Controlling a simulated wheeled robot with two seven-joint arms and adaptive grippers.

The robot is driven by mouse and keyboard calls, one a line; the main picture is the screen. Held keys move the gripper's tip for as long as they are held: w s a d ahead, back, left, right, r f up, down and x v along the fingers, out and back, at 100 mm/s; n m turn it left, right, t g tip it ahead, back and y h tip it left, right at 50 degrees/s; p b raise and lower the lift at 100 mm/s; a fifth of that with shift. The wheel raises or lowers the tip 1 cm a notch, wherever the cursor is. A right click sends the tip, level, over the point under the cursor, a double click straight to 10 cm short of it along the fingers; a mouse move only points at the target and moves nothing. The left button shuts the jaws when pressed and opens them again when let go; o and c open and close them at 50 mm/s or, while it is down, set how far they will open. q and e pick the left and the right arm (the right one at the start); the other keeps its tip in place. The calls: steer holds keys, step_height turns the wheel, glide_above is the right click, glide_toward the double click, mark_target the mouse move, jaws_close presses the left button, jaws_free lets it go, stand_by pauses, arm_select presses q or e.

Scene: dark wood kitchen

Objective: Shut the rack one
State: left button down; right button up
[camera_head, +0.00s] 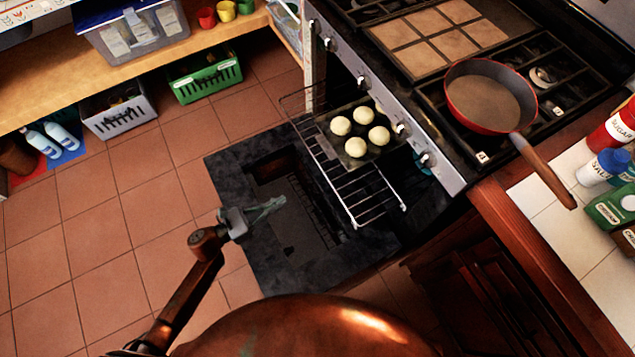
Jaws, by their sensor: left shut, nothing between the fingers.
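The oven rack (366,201) is a metal wire rack that sticks out of the oven over the lowered oven door. A dark baking tray (352,158) with several pale round dough balls lies on its back part. The oven door (258,240) hangs open, dark and flat, below the rack. My left gripper (268,208) is shut and empty, above the left part of the open door and apart from the rack, to the left of its front edge. My right gripper is not in view.
A red pan (487,97) stands on the stove, its handle (545,172) reaching over the counter at the right. A green basket (205,79) and a grey basket (117,110) stand under the wooden shelf at upper left. The tiled floor at left is clear.

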arm_select(q)
steer(key=w+d+b, duration=0.1)
steer(key=w+d, duration=0.2)
steer(key=d, duration=0.3)
steer(key=w+d+m+b, duration=0.1)
steer(key=w+d+b, duration=0.1)
steer(key=w+d, duration=0.2)
steer(key=shift+w+d+g, duration=0.25)
steer(key=shift+d+g, duration=0.05)
steer(key=shift+d, duration=0.75)
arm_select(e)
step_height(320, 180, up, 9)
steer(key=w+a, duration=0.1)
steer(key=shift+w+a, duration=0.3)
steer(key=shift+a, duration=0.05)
arm_select(q)
steer(key=shift+r, duration=0.1)
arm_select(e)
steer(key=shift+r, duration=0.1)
